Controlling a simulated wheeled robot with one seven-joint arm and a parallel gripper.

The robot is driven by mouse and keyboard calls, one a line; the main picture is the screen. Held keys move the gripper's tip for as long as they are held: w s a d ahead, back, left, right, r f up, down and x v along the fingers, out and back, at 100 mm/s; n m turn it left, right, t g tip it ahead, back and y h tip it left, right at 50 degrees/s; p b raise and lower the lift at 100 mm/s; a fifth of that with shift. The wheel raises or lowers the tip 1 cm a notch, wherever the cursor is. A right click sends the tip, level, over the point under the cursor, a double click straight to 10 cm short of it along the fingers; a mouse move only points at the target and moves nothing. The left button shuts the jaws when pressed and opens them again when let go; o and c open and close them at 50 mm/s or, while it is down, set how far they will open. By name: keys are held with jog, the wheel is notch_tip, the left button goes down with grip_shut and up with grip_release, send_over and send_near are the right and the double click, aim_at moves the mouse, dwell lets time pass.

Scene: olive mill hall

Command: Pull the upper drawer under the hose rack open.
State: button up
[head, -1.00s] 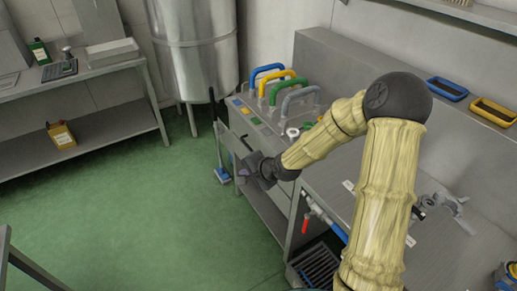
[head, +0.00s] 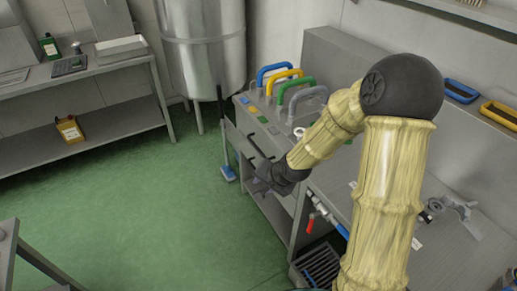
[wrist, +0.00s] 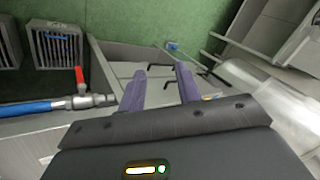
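The rack with blue, yellow, green and grey hoops (head: 290,84) stands on a grey steel unit at the centre of the head view. The upper drawer front (head: 241,139) is below it, with a dark bar handle (head: 258,147); it looks closed. My gripper (head: 262,186) is just below and in front of that handle in the head view, its fingers mostly hidden. In the wrist view my gripper's purple fingers (wrist: 160,70) are apart and empty. Contact cannot be told.
A steel bench (head: 385,232) with a red-levered valve (head: 311,222) and blue hose is to the right. A dark slatted crate (head: 321,265) sits below it. A blue-ended brush (head: 227,172) stands beside the drawers. Green floor (head: 130,205) in front is open.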

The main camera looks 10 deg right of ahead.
jog(key=s+d+r+n+g+h, duration=0.1)
jog(key=s+d+r+n, duration=0.2)
jog(key=s, duration=0.5)
jog(key=s+d+r+n+g+h, duration=0.2)
jog(key=s+d+r+n, duration=0.1)
jog(key=s, duration=0.5)
jog(key=shift+s+d+r+n, duration=0.2)
jog(key=shift+d+r+n, duration=0.25)
jog(key=shift+r, duration=0.1)
